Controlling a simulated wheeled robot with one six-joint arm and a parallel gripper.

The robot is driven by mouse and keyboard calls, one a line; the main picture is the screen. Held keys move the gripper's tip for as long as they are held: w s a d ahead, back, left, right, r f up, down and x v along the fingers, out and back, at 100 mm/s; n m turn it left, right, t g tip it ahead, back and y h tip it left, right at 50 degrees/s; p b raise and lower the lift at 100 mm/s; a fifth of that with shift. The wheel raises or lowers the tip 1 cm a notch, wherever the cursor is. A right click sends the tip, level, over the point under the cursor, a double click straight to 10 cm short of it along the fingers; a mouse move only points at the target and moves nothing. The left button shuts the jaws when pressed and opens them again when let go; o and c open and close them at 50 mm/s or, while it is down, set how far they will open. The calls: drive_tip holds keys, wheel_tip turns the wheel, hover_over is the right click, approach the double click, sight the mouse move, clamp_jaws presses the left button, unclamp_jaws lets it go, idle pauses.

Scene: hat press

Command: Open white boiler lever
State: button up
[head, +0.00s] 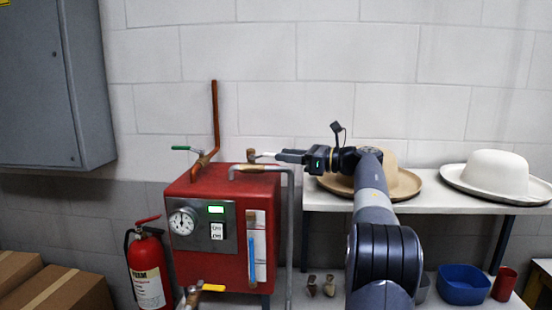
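The red boiler (205,190) stands left of centre, with a gauge, a lit green display and switches on its front. A brass valve (251,155) rises from its top right, and a short pale lever (264,155), which looks like the white one, points right from it. My gripper (281,156) reaches in from the right at lever height, its fingertips pointing left at the lever's end. Whether they touch the lever, and how wide the fingers are apart, is too small to tell.
A green-handled valve (182,148) and copper pipe (215,115) stand at the boiler's left. A grey pipe (290,220) runs down its right side. A yellow-handled valve (212,287) is low in front. A shelf (460,204) with a tan hat (406,184) and white hat (497,172) is right.

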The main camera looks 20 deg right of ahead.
drive_tip(key=b+v, duration=0.1)
drive_tip(key=v, duration=0.5)
drive_tip(key=shift+s+d, duration=0.15)
drive_tip(key=shift+c, duration=0.5)
